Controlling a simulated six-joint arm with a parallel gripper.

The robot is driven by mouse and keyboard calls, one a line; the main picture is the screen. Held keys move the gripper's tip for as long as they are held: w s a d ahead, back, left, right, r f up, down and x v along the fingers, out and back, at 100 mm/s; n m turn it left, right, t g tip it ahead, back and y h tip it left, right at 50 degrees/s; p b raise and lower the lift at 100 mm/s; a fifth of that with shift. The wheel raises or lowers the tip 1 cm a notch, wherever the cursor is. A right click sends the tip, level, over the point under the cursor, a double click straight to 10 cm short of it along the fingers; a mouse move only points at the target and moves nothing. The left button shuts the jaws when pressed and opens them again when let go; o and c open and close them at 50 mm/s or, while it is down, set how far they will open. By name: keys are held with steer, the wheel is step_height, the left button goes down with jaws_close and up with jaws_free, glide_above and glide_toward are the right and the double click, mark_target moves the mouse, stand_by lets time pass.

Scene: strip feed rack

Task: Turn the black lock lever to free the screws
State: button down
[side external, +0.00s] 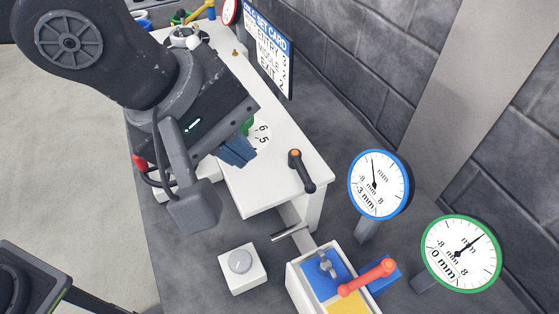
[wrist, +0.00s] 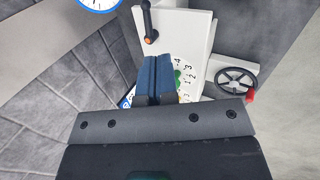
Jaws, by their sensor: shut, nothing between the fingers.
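The black lock lever (side external: 302,173) with an orange-topped pivot sits on the near right part of the white rack top (side external: 297,205). In the wrist view the lever (wrist: 149,22) is at the top, beyond my fingertips. My gripper (side external: 238,152) hangs over the white top, left of the lever and apart from it. Its blue fingers (wrist: 156,66) are shut together and empty. A green screw part (side external: 248,126) with a numbered white dial (side external: 262,134) is partly hidden behind my gripper. Other screws cannot be made out.
A set card (side external: 268,52) stands behind the rack. A blue-rimmed gauge (side external: 378,184) and a green-rimmed gauge (side external: 461,253) stand at the right. A red-handled lever (side external: 367,277) and a white box with a grey knob (side external: 240,262) are in front. A black handwheel (wrist: 236,79) shows in the wrist view.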

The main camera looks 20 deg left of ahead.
mark_target(302, 179)
steer(key=a+f+n+h, duration=0.3)
steer(key=a+n, duration=0.2)
steer(key=n, duration=1)
steer(key=shift+t, duration=0.4)
steer(key=x, duration=1)
steer(key=shift+s+f, duration=0.15)
steer(key=shift+f, duration=0.1)
steer(key=shift+w+d+f, duration=0.1)
steer(key=shift+w+d, duration=0.65)
steer(key=shift+d, duration=0.3)
steer(key=shift+w+d, duration=0.35)
steer(key=shift+d, duration=0.15)
steer(key=shift+d+f, duration=0.1)
steer(key=shift+w+d+f, duration=0.1)
steer(key=shift+w+d, duration=0.2)
steer(key=shift+d, duration=0.35)
steer(key=shift+a, duration=0.1)
